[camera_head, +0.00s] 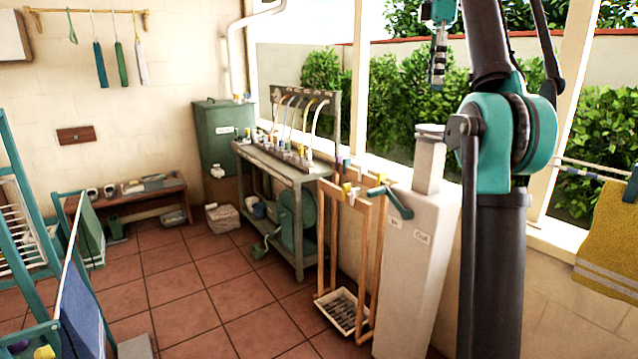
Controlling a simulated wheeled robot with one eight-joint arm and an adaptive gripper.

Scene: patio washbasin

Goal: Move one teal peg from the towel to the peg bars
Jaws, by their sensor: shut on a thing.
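A mustard towel (610,235) with pale stripes hangs from a line at the right edge. A dark blue-teal peg (631,184) sits at its upper right, cut by the frame. The peg bars (366,235) are a wooden frame in the middle, with yellow, white and purple pegs (347,190) near the top. My gripper (438,82) hangs small and edge-on at the top, right of centre, above the white pillar. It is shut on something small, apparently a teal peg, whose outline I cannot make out. My gripper is apart from both towel and bars.
A white pillar (415,270) with a teal lever (390,197) stands right of the bars. A grey bench (290,175) with taps stands behind. A slatted tray (342,310) lies at the frame's foot. Drying racks (85,250) stand left. The tiled floor between is clear.

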